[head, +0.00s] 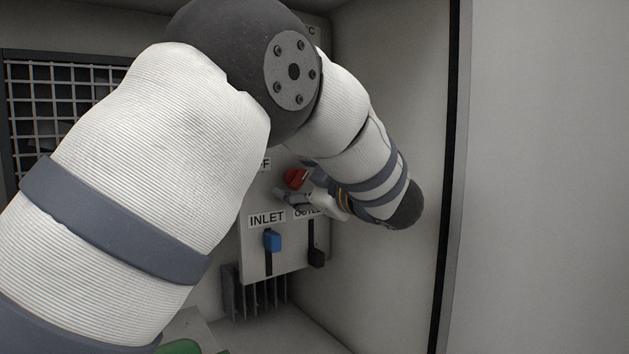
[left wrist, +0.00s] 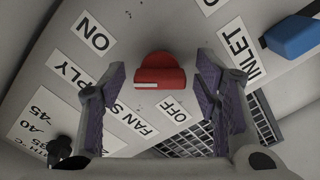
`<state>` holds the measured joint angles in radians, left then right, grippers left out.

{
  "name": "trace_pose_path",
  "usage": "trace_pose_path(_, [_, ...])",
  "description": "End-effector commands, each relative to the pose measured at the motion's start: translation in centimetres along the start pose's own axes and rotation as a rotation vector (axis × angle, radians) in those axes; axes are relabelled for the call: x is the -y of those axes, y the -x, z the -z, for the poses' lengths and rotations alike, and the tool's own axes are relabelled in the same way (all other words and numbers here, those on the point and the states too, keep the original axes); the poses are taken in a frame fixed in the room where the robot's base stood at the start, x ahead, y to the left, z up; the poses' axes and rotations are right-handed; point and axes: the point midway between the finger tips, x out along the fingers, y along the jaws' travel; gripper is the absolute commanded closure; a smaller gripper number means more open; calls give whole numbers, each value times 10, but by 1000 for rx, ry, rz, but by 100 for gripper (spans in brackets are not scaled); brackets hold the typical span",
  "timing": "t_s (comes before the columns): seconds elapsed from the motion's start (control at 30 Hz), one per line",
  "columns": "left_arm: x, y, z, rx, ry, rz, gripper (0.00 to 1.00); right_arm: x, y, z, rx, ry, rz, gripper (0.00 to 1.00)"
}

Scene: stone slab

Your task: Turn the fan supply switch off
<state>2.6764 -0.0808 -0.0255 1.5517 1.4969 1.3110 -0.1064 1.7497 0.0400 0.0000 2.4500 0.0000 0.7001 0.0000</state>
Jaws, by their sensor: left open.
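The fan supply switch is a red rotary knob (head: 297,178) on a pale panel (head: 254,264). In the left wrist view the knob (left wrist: 160,73) shows a white mark near its lower left edge. The ON label (left wrist: 94,38) is to its upper left, the OFF label (left wrist: 168,113) below it, and a FAN SUPPLY label is partly hidden by a finger. My left gripper (left wrist: 161,66) is open, with one purple-padded finger on each side of the knob and visible gaps. In the head view the left gripper (head: 302,194) is beside the knob, partly hidden by my wrist.
Below the knob are a blue INLET slider (head: 272,240) and a black OUTLET slider (head: 316,258). A dark barred grille (head: 60,100) is at the left. The cabinet side wall (head: 400,120) is close to the right of my arm. Metal fins (head: 258,298) stand below the panel.

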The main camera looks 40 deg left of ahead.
Motion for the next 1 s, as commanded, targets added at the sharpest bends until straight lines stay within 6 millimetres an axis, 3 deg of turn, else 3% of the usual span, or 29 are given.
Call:
trace_pose_path(0.23, [0,-1,0,0,-1,0,46,0,0,0,0,0,0,60])
trace_pose_path(0.43, [0,-1,0,0,-1,0,91,0,0,0,0,0,0,60])
trace_pose_path(0.77, [0,-1,0,1,34,0,92,0,0,0,0,0,0,60])
trace_pose_path(1.0, [0,-1,0,1,177,1,92,0,0,0,0,0,0,60])
